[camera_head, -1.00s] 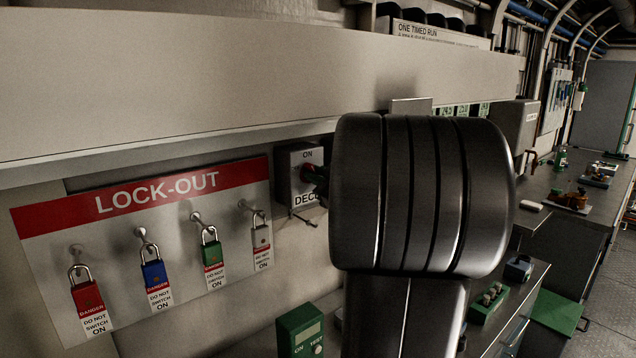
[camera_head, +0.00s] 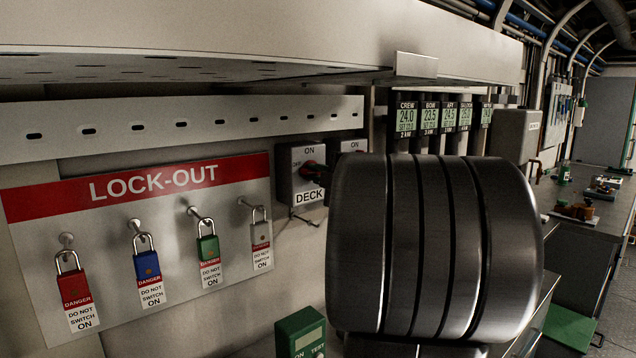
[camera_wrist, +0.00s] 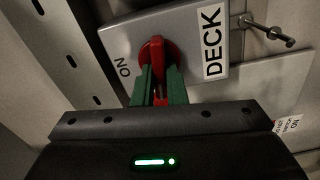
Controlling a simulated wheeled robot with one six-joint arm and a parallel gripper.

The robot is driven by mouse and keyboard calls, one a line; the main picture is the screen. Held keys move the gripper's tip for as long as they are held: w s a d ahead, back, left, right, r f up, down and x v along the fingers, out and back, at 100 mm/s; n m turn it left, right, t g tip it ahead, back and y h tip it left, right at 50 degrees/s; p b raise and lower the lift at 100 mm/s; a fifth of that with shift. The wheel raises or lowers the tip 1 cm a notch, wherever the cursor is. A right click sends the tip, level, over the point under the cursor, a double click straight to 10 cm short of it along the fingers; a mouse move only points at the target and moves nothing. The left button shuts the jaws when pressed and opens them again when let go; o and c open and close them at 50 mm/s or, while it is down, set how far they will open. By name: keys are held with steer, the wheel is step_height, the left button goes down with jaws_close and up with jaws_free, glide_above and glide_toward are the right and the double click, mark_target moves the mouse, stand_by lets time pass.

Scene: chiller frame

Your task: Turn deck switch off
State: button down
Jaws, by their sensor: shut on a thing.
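The deck switch (camera_head: 307,190) is a grey box on the wall with ON at its top, OFF at its left and a DECK label below. I cannot tell exactly which mark the knob points to; the OFF mark is out of sight in the wrist view.
A lock-out board (camera_head: 150,190) with several coloured padlocks hangs left of the switch. A second switch box (camera_head: 350,146) stands close on the right. A shelf (camera_head: 230,40) juts out above. A green tester (camera_head: 300,335) stands below.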

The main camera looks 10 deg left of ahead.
steer(key=shift+f+n+b, duration=0.15)
steer(key=shift+n+b, duration=0.35)
steer(key=shift+n, duration=0.4)
steer(key=c, duration=1.5)
jaws_free()
steer(key=shift+o, duration=0.2)
steer(key=v, duration=1.3)
steer(key=shift+s+d+b, duration=0.25)
steer(key=shift+d+b, duration=0.05)
steer(key=shift+b, duration=0.1)
steer(key=shift+a, duration=0.1)
steer(key=x, duration=1.3)
steer(key=shift+w+a+p, duration=0.2)
steer(key=shift+w+p, duration=0.05)
steer(key=shift+p, duration=0.1)
